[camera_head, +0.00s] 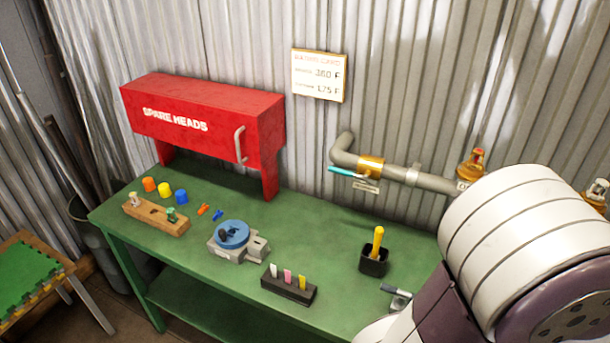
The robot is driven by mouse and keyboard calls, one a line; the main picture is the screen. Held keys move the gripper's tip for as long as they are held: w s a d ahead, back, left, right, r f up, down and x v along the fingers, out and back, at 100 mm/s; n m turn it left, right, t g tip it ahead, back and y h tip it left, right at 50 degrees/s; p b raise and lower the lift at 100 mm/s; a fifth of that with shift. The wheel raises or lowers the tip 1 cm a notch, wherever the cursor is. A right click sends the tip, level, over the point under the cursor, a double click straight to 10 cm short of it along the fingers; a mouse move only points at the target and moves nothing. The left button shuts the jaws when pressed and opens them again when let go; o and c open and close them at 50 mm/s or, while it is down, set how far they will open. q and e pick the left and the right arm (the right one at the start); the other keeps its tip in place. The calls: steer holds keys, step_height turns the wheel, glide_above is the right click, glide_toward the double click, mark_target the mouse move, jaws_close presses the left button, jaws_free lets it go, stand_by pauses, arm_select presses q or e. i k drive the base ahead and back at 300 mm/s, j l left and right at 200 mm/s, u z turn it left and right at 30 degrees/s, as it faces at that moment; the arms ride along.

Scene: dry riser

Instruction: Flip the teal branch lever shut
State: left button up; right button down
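The teal lever (345,172) sits at a brass valve (371,165) on the grey branch pipe (408,175) against the corrugated wall. The lever points left from the valve and lies roughly along the line of the pipe. A small tag (366,186) hangs just below it. Neither gripper shows in the head view. A large white and purple link of my arm fills the lower right and hides part of the bench and wall there.
The green bench (325,222) holds a blue round fixture (232,235), a wooden block (157,217), a marker holder (288,286) and a black cup (374,262) with a yellow-handled tool. A red cabinet (205,125) stands at the back left. Bench space below the lever is clear.

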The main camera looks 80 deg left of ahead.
mark_target(365, 178)
steer(key=j+u, duration=0.25)
steer(key=u, duration=0.25)
steer(key=j+u, duration=0.25)
steer(key=u, duration=0.2)
steer(key=i+j+u, duration=0.15)
steer(key=u, duration=0.35)
steer(key=i+j+u, duration=0.1)
steer(key=j+u, duration=0.15)
steer(key=u, duration=0.2)
steer(key=i+j+u, duration=0.15)
steer(key=u, duration=0.35)
steer(key=i+j+z, duration=0.2)
steer(key=j, duration=0.95)
steer(key=k+j+z, duration=0.1)
steer(key=j+z, duration=0.15)
steer(key=j, duration=0.85)
steer(key=k+j+z, duration=0.2)
steer(key=j, duration=0.95)
steer(key=j+z, duration=0.25)
steer(key=u, duration=0.2)
steer(key=i+j, duration=0.05)
